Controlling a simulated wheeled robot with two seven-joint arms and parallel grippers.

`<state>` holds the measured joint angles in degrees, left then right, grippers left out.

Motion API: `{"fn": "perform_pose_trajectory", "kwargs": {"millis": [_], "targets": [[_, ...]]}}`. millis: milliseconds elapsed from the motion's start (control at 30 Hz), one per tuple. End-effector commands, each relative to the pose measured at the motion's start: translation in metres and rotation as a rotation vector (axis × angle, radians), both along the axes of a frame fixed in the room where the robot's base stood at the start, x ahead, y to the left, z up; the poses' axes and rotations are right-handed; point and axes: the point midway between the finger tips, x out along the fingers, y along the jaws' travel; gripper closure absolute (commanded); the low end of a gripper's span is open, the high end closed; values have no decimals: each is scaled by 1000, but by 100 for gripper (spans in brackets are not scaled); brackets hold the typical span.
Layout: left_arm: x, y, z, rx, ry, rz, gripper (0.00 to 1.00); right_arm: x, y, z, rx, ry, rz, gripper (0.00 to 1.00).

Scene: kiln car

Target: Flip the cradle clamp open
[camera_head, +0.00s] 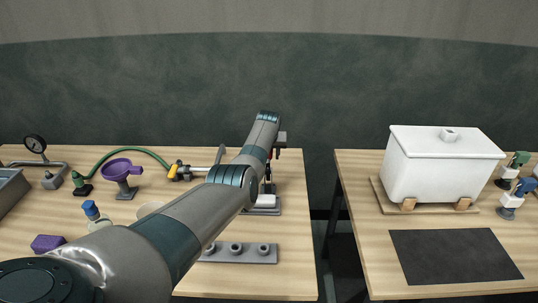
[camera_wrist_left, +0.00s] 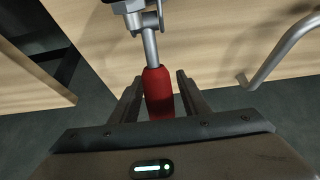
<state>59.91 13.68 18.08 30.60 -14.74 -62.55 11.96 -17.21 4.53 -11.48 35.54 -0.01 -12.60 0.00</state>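The clamp has a red handle (camera_wrist_left: 158,95) on a grey metal lever (camera_wrist_left: 150,45), seen in the wrist view. The handle points toward my left gripper (camera_wrist_left: 159,76). Its two fingers stand on either side of the handle, with narrow gaps beside it, and look open around it. In the head view my left arm reaches across the left table and hides most of the clamp. Only a grey base (camera_head: 266,211) and small parts show near the table's right edge. My right gripper is not in view.
A curved grey metal rod (camera_wrist_left: 280,55) is at the right in the wrist view. The left table also holds a purple funnel (camera_head: 123,169), a green hose (camera_head: 125,151) and a socketed rail (camera_head: 238,254). The right table holds a white lidded tank (camera_head: 440,170) and a dark mat (camera_head: 455,257).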

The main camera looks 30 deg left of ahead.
Motion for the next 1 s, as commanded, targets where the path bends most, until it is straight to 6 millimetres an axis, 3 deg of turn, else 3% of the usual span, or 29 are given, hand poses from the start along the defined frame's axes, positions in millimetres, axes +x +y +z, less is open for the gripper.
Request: {"fn": "perform_pose_trajectory", "kwargs": {"millis": [533,1000], "targets": [[-2,-1,7,2,-1,0,59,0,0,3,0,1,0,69],[-19,-12,43,1,-3,0,59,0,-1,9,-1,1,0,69]]}}
